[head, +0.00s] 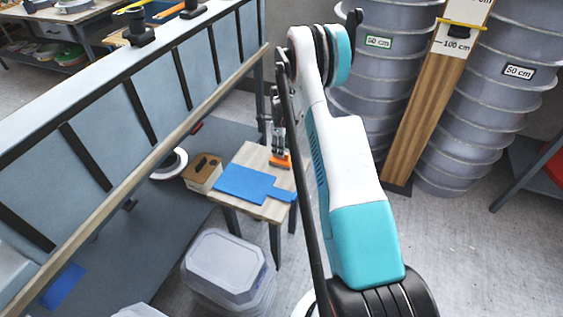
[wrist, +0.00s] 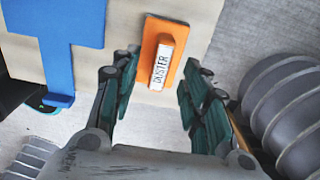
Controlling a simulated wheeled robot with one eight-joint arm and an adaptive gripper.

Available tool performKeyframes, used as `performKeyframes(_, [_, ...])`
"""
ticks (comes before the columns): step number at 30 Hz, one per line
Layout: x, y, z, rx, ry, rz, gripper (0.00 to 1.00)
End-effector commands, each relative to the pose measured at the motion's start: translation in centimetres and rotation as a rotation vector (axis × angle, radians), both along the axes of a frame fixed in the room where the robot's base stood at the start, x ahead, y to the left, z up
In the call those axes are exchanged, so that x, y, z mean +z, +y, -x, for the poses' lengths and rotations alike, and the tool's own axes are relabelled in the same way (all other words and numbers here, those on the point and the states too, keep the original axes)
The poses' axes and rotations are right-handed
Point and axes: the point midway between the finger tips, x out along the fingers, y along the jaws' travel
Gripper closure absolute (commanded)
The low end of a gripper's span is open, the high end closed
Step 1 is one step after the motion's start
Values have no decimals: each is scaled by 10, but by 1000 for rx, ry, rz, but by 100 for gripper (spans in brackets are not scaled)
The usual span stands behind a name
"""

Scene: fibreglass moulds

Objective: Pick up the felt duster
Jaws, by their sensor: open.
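The felt duster (wrist: 162,55) lies on a small wooden table. It has an orange base and a white top strip reading "DUSTER". In the head view the duster (head: 281,161) shows as an orange patch near the table's far right corner. My gripper (wrist: 158,75) is open in the wrist view, with one finger on each side of the duster's near end in the picture. In the head view my gripper (head: 279,150) points down just above the duster and partly hides it. I cannot tell whether the fingers touch it.
The small table (head: 243,158) also bears a blue flat sheet (head: 243,184) beside the duster. A cardboard box (head: 203,171) stands left of the table and clear lidded tubs (head: 226,262) stand in front. Stacked grey moulds (head: 470,110) and a wooden measuring post (head: 425,105) are at right.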

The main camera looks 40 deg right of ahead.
Motion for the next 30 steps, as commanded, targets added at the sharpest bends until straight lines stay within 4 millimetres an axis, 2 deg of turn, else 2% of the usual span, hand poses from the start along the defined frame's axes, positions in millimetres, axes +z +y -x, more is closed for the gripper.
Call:
performKeyframes(1, [-12,-1,0,0,0,0,58])
performKeyframes(6, [-34,-1,0,0,0,0,58])
performKeyframes(14, [-35,-1,0,0,0,0,58])
performKeyframes(18, [-35,-1,0,0,0,0,90])
performKeyframes(20, [-35,-1,0,0,0,0,100])
performKeyframes(30, [-34,-1,0,0,0,0,100])
